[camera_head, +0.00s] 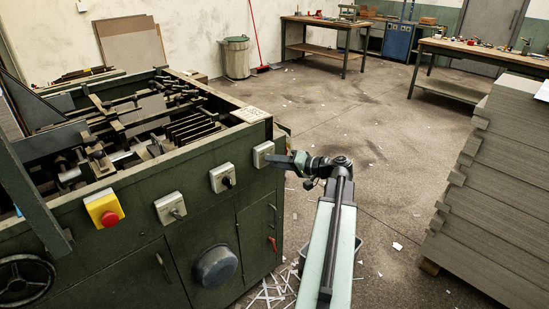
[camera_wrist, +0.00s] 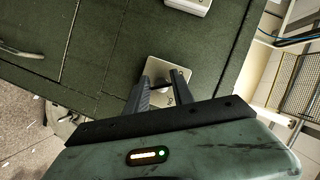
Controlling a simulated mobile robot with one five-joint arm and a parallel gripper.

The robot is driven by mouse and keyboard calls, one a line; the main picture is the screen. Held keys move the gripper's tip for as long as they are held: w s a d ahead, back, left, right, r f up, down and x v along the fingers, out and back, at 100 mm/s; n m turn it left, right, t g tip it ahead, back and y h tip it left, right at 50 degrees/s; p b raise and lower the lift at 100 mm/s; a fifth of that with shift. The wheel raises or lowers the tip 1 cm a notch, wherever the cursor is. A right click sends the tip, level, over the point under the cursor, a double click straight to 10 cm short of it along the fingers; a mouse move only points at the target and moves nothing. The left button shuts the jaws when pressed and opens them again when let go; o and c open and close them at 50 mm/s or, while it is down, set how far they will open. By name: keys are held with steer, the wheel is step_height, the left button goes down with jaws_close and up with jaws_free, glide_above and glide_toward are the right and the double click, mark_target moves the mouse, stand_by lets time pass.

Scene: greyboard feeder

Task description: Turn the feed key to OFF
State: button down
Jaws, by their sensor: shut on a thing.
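The feed key's pale square switch plate (camera_head: 262,153) is the rightmost on the front of the green feeder (camera_head: 150,250). It also shows in the wrist view (camera_wrist: 160,71). My gripper (camera_head: 285,161) reaches it from the right in the head view. In the wrist view its two dark fingers (camera_wrist: 162,84) stand over the plate, either side of its middle, shut on the key. The key is mostly hidden between the fingers, so its angle and any OFF mark cannot be read.
Left along the panel are a switch with a black knob (camera_head: 222,178), another grey switch (camera_head: 170,208) and a red button on a yellow box (camera_head: 104,208). A greyboard stack (camera_head: 500,185) stands right. Paper scraps litter the floor; the floor behind is mostly clear.

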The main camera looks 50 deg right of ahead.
steer(key=shift+n+g+h+p, duration=0.3)
steer(key=shift+n+p, duration=0.3)
steer(key=shift+n, duration=0.3)
steer(key=c, duration=1.1)
jaws_free()
steer(key=p+v, duration=0.2)
steer(key=v, duration=0.5)
steer(key=shift+s+r, duration=0.1)
steer(key=shift+s, duration=0.35)
